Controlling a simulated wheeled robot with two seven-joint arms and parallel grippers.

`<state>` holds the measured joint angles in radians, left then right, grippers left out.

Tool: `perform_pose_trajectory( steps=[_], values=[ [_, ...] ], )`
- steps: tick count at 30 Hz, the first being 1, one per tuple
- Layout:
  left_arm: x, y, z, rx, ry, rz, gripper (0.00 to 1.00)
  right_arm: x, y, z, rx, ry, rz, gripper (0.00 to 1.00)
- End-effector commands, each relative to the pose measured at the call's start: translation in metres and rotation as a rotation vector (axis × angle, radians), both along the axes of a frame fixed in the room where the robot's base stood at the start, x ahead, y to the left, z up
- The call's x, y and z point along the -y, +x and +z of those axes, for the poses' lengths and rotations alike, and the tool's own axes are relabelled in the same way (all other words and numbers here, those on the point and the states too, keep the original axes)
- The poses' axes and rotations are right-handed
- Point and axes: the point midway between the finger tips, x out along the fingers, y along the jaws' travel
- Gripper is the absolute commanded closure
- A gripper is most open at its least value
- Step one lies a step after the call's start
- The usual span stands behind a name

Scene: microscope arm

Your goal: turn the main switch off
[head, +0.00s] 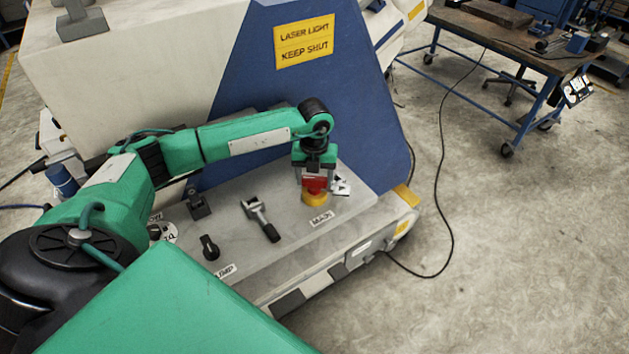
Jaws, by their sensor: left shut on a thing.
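The main switch (315,186) is a red knob on a yellow round base, at the right end of the grey control panel. A label reading "MAIN" (321,218) lies in front of it. My left gripper (315,178) points down over the switch and is shut on its red knob. The gripper hides the top of the knob, so its exact turn angle cannot be told. My right gripper is not in view.
The panel (285,245) also carries a metal lever with a black grip (262,222), a black knob (209,247) and a black clamp-like part (198,205). A blue panel with a yellow laser sign (304,41) rises behind. A cable (447,190) crosses the floor at right.

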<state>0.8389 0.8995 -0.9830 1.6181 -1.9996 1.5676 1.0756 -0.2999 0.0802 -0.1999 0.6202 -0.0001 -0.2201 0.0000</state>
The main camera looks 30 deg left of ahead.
Motion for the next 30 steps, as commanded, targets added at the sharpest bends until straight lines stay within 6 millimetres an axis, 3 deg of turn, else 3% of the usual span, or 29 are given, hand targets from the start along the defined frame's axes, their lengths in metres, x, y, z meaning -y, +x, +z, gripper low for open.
perform_pose_trajectory(
  steps=[15,30],
  values=[
    [-0.001,0.001,0.000,0.003,0.000,0.466,0.77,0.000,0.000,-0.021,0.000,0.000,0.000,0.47],
    [-0.001,0.001,0.002,0.003,0.001,0.690,0.77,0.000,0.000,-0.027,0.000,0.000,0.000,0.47]
  ],
)
